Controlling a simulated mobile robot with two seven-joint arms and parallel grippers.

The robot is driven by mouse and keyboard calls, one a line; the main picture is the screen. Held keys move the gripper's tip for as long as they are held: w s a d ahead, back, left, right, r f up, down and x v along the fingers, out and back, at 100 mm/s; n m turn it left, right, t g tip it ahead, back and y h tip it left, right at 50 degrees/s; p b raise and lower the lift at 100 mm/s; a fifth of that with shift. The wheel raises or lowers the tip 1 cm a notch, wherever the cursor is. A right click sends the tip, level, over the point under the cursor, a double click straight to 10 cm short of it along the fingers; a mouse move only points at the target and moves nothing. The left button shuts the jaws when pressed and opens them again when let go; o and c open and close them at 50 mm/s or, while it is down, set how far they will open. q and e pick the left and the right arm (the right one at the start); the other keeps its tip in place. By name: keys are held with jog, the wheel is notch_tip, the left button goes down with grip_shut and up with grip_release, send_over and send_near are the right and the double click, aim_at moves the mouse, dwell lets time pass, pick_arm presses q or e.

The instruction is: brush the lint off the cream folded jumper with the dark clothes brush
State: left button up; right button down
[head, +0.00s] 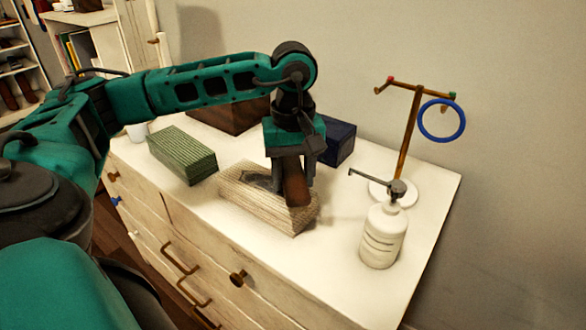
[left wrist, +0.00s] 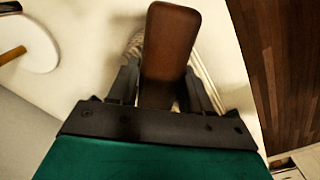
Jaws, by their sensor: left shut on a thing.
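The cream folded jumper (head: 240,200) lies on the white dresser top, with a dark grey patch of lint (head: 258,181) on its upper face. My left gripper (head: 294,160) points down over the jumper's right part and is shut on the dark brown clothes brush (head: 297,188). The brush hangs over the jumper's right end; I cannot tell whether it touches the knit. In the left wrist view the brush (left wrist: 171,50) sits between the two fingers and hides most of the jumper (left wrist: 134,48). My right gripper is not in view.
A green folded garment (head: 183,156) lies to the left. A brown box (head: 232,117) and a dark blue box (head: 340,142) stand behind. A white pump bottle (head: 383,238) and a stand with a blue ring (head: 441,120) are to the right. The dresser's front edge is close.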

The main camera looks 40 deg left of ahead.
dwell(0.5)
pick_arm(q)
jog(key=shift+f, duration=0.2)
jog(key=shift+f+b, duration=0.9)
